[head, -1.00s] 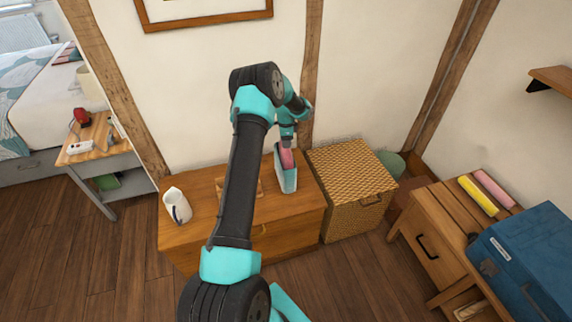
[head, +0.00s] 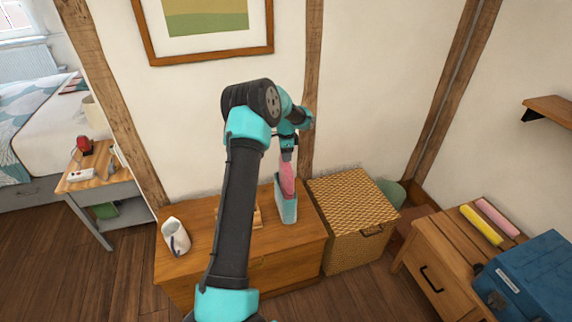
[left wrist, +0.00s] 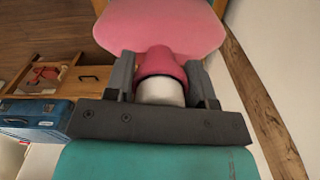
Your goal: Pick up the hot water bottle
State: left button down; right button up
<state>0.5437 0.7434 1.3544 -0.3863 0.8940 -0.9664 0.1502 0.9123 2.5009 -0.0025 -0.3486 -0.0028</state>
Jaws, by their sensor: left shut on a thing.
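The pink hot water bottle (head: 287,181) is upright, with its lower part hidden in a narrow pale blue holder (head: 288,212) on the wooden chest. My left gripper (head: 287,153) is above the holder, shut on the bottle's neck. In the left wrist view, the fingers of my left gripper (left wrist: 163,75) stand on either side of the darker pink neck and white stopper. The bottle's broad pink body (left wrist: 160,25) extends beyond them. My right gripper is not in view.
A white jug (head: 175,237) stands on the left of the chest (head: 205,262). A wicker hamper (head: 350,210) adjoins it on the right. A bench with yellow (head: 481,226) and pink (head: 497,217) rolls and a blue case (head: 535,285) stand farther right. The wall is close behind.

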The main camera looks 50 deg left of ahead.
pick_arm(q)
notch_tip(320, 180, up, 9)
jog(key=shift+f, duration=0.15)
dwell(0.6)
